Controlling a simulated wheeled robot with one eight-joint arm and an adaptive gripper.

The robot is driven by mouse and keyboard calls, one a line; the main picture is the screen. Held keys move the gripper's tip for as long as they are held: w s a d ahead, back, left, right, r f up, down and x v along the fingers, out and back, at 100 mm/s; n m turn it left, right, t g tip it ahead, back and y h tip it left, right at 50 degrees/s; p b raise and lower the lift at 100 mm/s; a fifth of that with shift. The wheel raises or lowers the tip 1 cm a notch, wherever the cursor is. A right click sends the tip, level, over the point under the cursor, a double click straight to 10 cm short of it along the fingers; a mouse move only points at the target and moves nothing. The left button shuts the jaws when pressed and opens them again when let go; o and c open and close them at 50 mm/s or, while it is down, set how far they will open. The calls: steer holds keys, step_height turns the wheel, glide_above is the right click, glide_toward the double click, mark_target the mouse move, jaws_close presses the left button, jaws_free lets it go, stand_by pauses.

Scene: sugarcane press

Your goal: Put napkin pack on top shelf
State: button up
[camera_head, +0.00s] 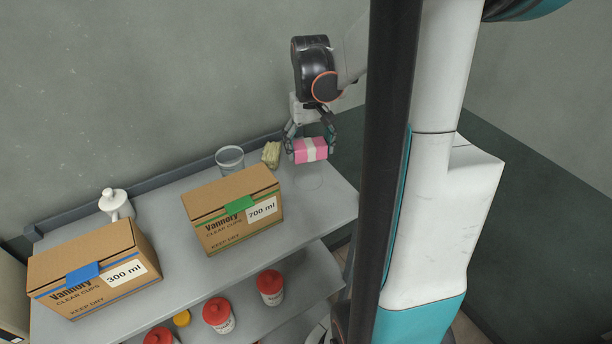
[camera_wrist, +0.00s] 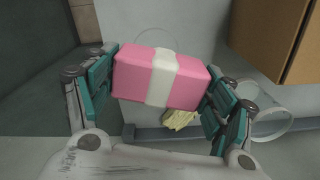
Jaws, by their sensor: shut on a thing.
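The napkin pack (camera_head: 311,150) is a pink block with a white band around its middle. My gripper (camera_head: 310,143) is shut on it, with the fingers at its two ends. In the head view the pack is over the right end of the grey top shelf (camera_head: 165,205); I cannot tell how high above the surface it is. In the wrist view the pack (camera_wrist: 160,78) lies slightly tilted between the teal finger pads (camera_wrist: 158,85). The shelf surface shows beyond it.
On the top shelf stand a 700 ml carton (camera_head: 233,212), a 300 ml carton (camera_head: 92,268), a clear cup (camera_head: 230,158), a white bottle (camera_head: 116,205) and a crumpled yellowish thing (camera_head: 271,154). Red-lidded jars (camera_head: 270,286) stand on the shelf below. The top shelf's right end is mostly clear.

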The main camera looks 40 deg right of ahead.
mark_target(309, 185)
step_height(309, 185, down, 11)
steer(key=shift+r+b, duration=0.1)
steer(key=shift+b, duration=0.3)
steer(key=shift+f, duration=0.25)
steer(key=o, duration=1.2)
steer(key=shift+c, duration=0.2)
steer(key=shift+o, duration=0.2)
steer(key=shift+r, duration=0.2)
step_height(309, 185, up, 12)
steer(key=shift+p, duration=0.5)
